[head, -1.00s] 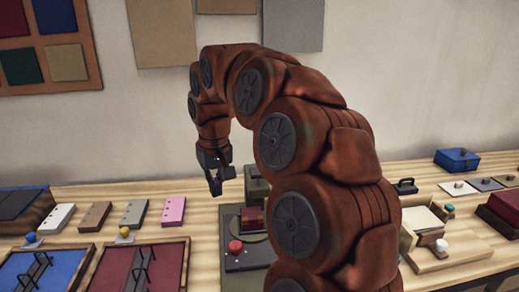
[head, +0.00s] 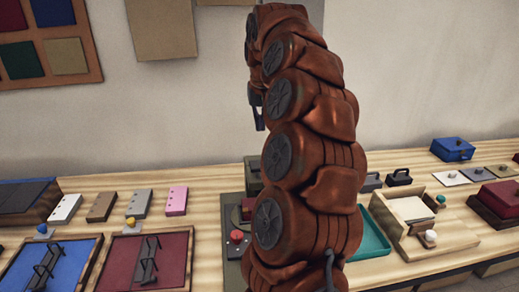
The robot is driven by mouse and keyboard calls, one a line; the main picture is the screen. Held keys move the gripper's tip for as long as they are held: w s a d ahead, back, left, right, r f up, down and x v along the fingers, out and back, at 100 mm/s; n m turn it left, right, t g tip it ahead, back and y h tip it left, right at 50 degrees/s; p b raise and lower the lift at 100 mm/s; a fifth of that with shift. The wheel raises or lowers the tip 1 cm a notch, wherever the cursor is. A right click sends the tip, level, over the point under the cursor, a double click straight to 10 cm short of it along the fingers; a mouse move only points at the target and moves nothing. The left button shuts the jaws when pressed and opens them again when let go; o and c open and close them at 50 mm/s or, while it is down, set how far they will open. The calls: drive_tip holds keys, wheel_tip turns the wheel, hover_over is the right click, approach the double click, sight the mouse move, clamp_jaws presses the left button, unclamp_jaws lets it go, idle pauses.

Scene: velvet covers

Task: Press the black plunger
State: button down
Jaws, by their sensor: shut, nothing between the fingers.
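My gripper (head: 261,120) hangs high in front of the wall, largely hidden behind my own arm. Only a dark finger part shows, pointing down. It is shut and empty, well above the table and touching nothing that I can see. No black plunger can be made out for sure. A dark grey-green device (head: 234,263) with a red knob (head: 237,236) stands on the table below, partly covered by my arm. A black-handled block (head: 398,178) stands at the back, right of my arm.
On the left lie a blue tray (head: 50,283) and a dark red tray (head: 173,262) with black wire racks. Several small blocks, including a pink one (head: 176,200), lie behind. Right of my arm are a teal tray (head: 370,241), a wooden box (head: 435,243) and a blue box (head: 452,149).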

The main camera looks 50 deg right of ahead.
sight(259, 166)
drive_tip(key=p+x, duration=0.1)
drive_tip(key=x, duration=0.3)
drive_tip(key=p+x, duration=0.2)
drive_tip(key=x, duration=0.2)
drive_tip(key=p+x, duration=0.1)
drive_tip(key=x, duration=0.3)
drive_tip(key=shift+s+a+f, duration=0.2)
drive_tip(key=shift+s+f, duration=0.05)
drive_tip(key=shift+f, duration=0.25)
drive_tip(key=shift+f+p, duration=0.35)
drive_tip(key=shift+f, duration=0.15)
wheel_tip(259, 166, down, 3)
drive_tip(key=b, duration=0.3)
drive_tip(key=shift+f, duration=0.25)
drive_tip(key=shift+s+a+f, duration=0.1)
drive_tip(key=shift+f+b, duration=0.1)
drive_tip(key=shift+b, duration=0.2)
wheel_tip(259, 166, up, 6)
drive_tip(key=shift+r+b, duration=0.1)
drive_tip(key=shift+b, duration=0.2)
drive_tip(key=b+v, duration=0.2)
drive_tip(key=v, duration=0.6)
drive_tip(key=shift+r, duration=0.25)
